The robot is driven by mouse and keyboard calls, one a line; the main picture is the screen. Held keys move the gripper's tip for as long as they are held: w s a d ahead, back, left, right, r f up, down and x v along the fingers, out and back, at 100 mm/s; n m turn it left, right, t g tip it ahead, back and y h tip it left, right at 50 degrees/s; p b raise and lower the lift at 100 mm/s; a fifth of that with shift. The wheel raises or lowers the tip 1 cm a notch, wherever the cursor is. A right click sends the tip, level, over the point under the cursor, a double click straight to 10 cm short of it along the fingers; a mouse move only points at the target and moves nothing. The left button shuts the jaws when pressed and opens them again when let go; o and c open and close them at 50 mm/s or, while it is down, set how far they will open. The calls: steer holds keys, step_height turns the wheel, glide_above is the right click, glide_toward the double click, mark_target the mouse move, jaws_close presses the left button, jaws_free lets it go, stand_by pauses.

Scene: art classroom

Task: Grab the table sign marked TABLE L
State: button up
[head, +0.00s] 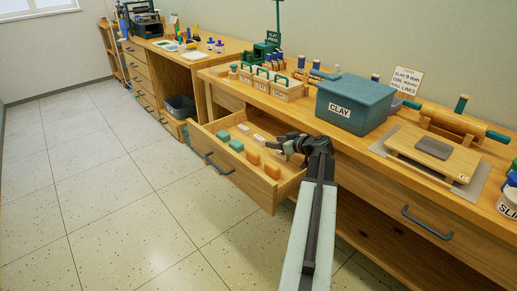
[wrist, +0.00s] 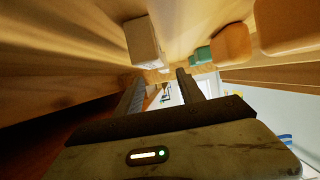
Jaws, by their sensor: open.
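Small white blocks with dark marks, such as one (head: 258,138), sit in the open drawer (head: 272,190); their lettering is too small to read, so I cannot tell which is TABLE L. My gripper (head: 270,148) reaches into the right side of this drawer, close to the white blocks. In the wrist view my gripper (wrist: 160,76) is open, with nothing between its fingers. There a white block (wrist: 143,40) is just beyond the left fingertip, and no marking on it can be read. Part of the drawer's contents is hidden behind my gripper.
Teal blocks (head: 222,138) and orange blocks (head: 272,171) share the drawer. Its wooden walls stand close around my gripper. Above is a worktop with a CLAY box (head: 355,104), a tool caddy (head: 275,88) and a rolling pin (head: 452,122). The floor at left is clear.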

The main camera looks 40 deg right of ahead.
mark_target(264, 140)
steer(key=b+x, duration=0.1)
steer(key=x, duration=0.1)
steer(key=shift+w+f, duration=0.1)
steer(key=shift+w, duration=0.15)
steer(key=b+x, duration=0.1)
steer(key=x, duration=0.4)
steer(key=shift+w+a+b, duration=0.25)
steer(key=shift+b, duration=0.15)
steer(key=shift+r, duration=0.2)
jaws_close()
